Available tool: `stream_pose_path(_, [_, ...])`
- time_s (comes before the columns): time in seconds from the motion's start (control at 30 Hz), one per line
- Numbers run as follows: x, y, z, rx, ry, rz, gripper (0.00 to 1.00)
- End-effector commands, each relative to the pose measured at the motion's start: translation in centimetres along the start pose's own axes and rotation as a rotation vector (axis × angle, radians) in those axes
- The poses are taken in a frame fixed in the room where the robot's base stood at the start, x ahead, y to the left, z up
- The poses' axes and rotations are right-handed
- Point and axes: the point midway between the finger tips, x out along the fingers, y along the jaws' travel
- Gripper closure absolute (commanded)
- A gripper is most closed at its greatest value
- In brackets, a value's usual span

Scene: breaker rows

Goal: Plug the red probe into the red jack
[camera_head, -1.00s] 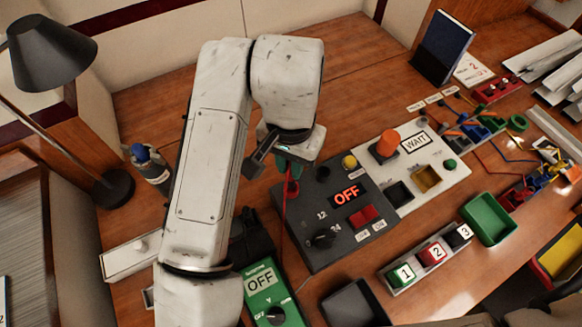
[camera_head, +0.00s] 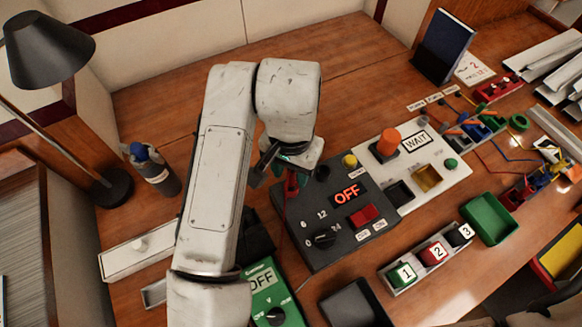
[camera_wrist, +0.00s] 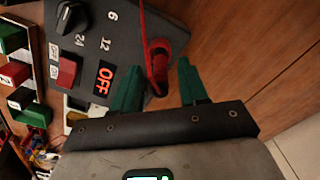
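The red probe (camera_wrist: 158,62) stands at the corner of the dark panel (camera_wrist: 88,38), with its red cable running up from it in the wrist view. In the head view the probe (camera_head: 291,184) shows small below my gripper (camera_head: 286,160), at the panel's left corner. My gripper (camera_wrist: 160,88) has its green fingers apart, one on each side of the probe's end, with gaps visible. The red jack is hidden beneath the probe or gripper, and I cannot tell whether the probe is seated in it.
The panel carries an OFF display (camera_head: 347,194), a red switch (camera_head: 365,216) and a black knob (camera_head: 325,240). A green meter (camera_head: 266,292) lies in front, left of the panel. A bottle (camera_head: 152,170) and lamp (camera_head: 50,55) stand left. The back tabletop is clear.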

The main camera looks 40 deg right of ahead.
Motion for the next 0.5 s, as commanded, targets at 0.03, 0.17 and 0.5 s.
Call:
stream_pose_path(0.03, [0.0, 0.0, 0.0, 0.000, 0.000, 0.000, 0.57])
stream_pose_path(0.17, [0.0, 0.0, 0.0, 0.000, 0.000, 0.000, 0.57])
stream_pose_path(0.5, [-4.0, -0.1, 0.0, 0.003, 0.001, -0.004, 0.57])
